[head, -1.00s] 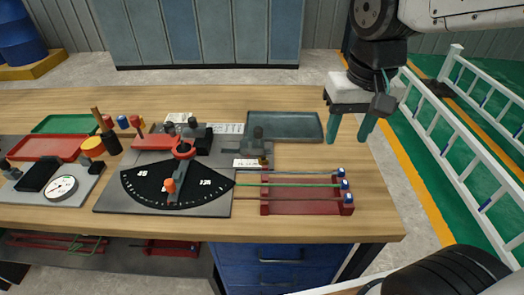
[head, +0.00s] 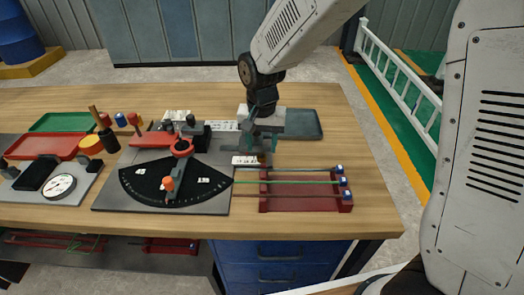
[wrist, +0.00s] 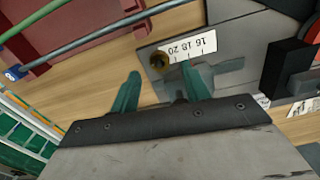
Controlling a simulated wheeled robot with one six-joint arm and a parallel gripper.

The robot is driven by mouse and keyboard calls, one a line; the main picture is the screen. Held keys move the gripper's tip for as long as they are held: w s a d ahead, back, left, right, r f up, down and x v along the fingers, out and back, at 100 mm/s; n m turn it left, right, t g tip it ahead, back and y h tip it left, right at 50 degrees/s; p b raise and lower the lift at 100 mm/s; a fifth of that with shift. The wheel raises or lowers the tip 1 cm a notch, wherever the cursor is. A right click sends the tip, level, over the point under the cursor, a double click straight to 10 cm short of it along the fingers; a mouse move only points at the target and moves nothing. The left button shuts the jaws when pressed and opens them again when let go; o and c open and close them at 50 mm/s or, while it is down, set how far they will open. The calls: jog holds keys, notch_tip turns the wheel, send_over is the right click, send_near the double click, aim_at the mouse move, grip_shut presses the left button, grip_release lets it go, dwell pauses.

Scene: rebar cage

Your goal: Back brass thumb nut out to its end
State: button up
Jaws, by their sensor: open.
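The brass thumb nut (wrist: 159,61) shows in the wrist view as a small round brass piece with a dark centre, at the corner of a white scale card (wrist: 195,47) marked 16, 18, 20. My gripper (wrist: 160,73) is open, its two teal fingers apart. In the picture the nut lies between the fingertips, slightly beyond them; I cannot tell the height gap. In the head view my gripper (head: 264,151) is over the grey stop fixture behind the scale card (head: 245,160). The nut is not clearly visible there, and my gripper covers much of the fixture.
A red rack (head: 305,204) with coloured rods and blue-capped ends stands just in front. The table's right end is clear.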

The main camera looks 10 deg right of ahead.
aim_at(262, 155)
jog(key=shift+f, duration=1.6)
jog(key=c, duration=1)
jog(key=shift+n, duration=0.4)
jog(key=n, duration=0.4)
jog(key=shift+n, duration=0.4)
jog(key=n, duration=0.5)
jog(key=shift+n, duration=0.3)
